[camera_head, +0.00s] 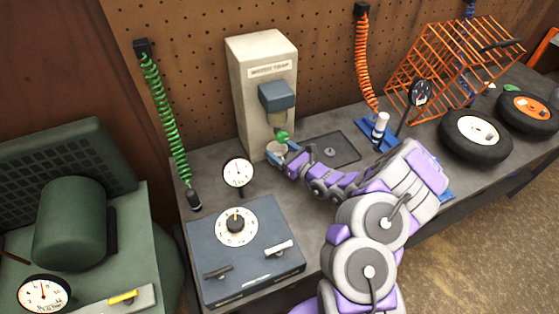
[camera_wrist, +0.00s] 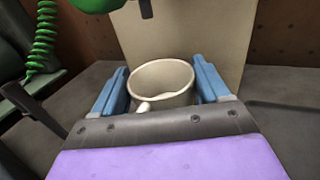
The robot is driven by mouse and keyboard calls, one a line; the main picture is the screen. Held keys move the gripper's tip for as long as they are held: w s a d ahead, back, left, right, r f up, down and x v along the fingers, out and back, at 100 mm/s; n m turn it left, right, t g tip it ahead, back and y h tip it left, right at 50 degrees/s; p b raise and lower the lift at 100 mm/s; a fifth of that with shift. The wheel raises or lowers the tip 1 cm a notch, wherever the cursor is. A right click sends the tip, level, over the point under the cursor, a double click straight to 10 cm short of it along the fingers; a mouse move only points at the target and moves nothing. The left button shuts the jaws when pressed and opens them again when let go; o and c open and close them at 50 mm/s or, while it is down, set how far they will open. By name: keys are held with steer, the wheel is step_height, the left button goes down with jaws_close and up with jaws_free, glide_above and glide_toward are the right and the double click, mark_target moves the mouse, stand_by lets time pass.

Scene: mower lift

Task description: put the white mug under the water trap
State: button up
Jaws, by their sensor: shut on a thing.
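The water trap (camera_head: 262,90) is a cream upright box with a blue-grey block and a green valve (camera_head: 282,137) on its front. The white mug (camera_head: 276,149) is directly below the green valve, close to the trap's front. In the wrist view the mug (camera_wrist: 163,86) is upright, its open rim facing up and its handle towards my wrist. My gripper (camera_head: 283,153) has its blue fingers on both sides of the mug and is shut on it. The wrist view also shows my gripper's fingers (camera_wrist: 164,85). Whether the mug's base touches the bench is hidden.
A dark drain plate (camera_head: 333,149) lies right of the trap. A dial gauge (camera_head: 238,173) and a blue-grey control box (camera_head: 244,250) stand at the front left. A green coiled hose (camera_head: 165,120) hangs left. An orange rack (camera_head: 450,65) and tyres (camera_head: 475,137) are right.

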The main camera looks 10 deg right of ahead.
step_height(320, 180, down, 4)
steer(key=shift+s+d+r+b, duration=0.1)
steer(key=shift+b, duration=0.55)
steer(key=shift+w+f+b, duration=0.25)
steer(key=shift+f+b, duration=0.05)
steer(key=shift+f, duration=0.05)
steer(key=shift+r, duration=0.1)
steer(key=o, duration=1.1)
steer(key=shift+o, duration=0.2)
steer(key=p+v, duration=0.4)
steer(key=v, duration=0.7)
steer(key=shift+s+d, duration=0.25)
steer(key=shift+s, duration=0.2)
